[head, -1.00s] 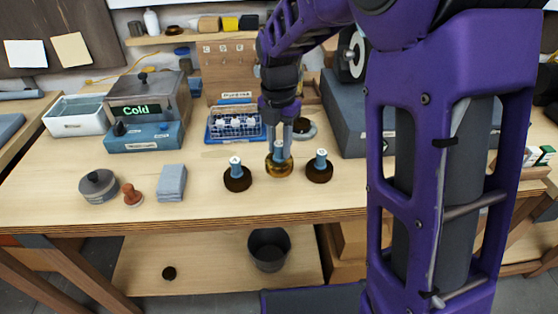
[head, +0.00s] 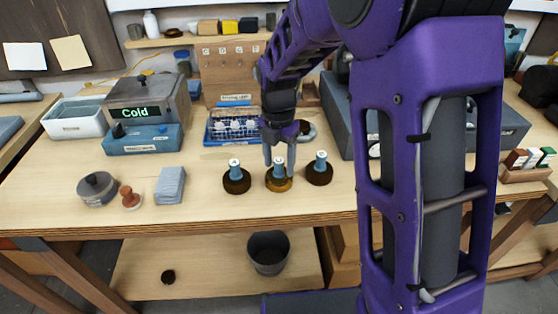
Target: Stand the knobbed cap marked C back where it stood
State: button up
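Three round caps with blue knobs stand in a row near the front of the bench. The middle cap (head: 278,184) has an amber base. The left cap (head: 236,184) and right cap (head: 319,175) have dark brown bases. All three stand upright. Each knob has a white top with a small mark, too small to read surely, so I cannot tell which is C. My gripper (head: 279,158) points down over the middle cap, its fingers spread on either side of the knob with gaps showing. It appears open and holds nothing.
A grey block (head: 171,184), a red-brown stamp (head: 130,198) and a round grey tin (head: 97,188) stand left of the caps. A blue rack (head: 232,126) is behind my gripper. The box reading "Cold" (head: 149,108) is back left. The bench's front edge lies close before the caps.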

aim_at(278, 160)
jog(key=shift+r, duration=0.15)
notch_tip(278, 160, up, 12)
jog(key=p, duration=0.1)
jog(key=shift+p, duration=0.35)
